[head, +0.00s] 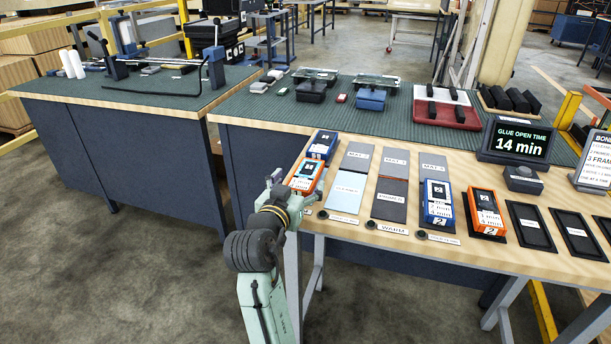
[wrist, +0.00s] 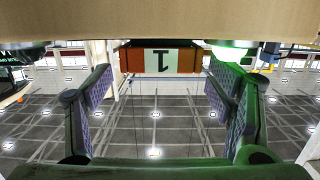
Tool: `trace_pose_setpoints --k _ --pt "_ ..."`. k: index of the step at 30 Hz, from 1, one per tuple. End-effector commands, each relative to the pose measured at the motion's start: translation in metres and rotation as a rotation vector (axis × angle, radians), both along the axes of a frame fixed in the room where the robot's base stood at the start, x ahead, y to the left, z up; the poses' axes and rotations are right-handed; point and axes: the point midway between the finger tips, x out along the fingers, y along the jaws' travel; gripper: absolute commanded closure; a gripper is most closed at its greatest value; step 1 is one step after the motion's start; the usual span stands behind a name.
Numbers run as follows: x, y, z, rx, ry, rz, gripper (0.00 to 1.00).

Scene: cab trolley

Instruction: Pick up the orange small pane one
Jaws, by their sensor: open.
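The orange small pane one (head: 309,172) is an orange box with a white label, at the table's near left end in the head view. In the wrist view its orange front (wrist: 130,61) shows a dark "1" on a white label, upside down. My gripper (head: 292,188) is at the table edge, just in front of this box and hiding part of it. In the wrist view my gripper (wrist: 160,85) is open, its fingers spread to either side of the orange front.
A blue box (head: 322,146) stands right behind the orange one. A light blue card (head: 345,192) lies to its right. A blue box (head: 438,204) and an orange box (head: 487,211), both marked 2, stand further right. A black display (head: 516,143) reads 14 min.

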Motion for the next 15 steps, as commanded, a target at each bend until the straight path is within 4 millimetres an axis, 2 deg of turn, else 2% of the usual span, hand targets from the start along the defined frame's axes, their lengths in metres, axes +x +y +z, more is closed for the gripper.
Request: trace_pose_setpoints --k 3,7,15 --pt "0.018 -0.007 -0.003 -0.001 0.004 -0.002 0.25" --pt "0.033 -0.011 -0.006 -0.001 0.001 -0.001 0.25" --pt "0.038 -0.012 -0.008 0.000 -0.001 0.001 0.25"
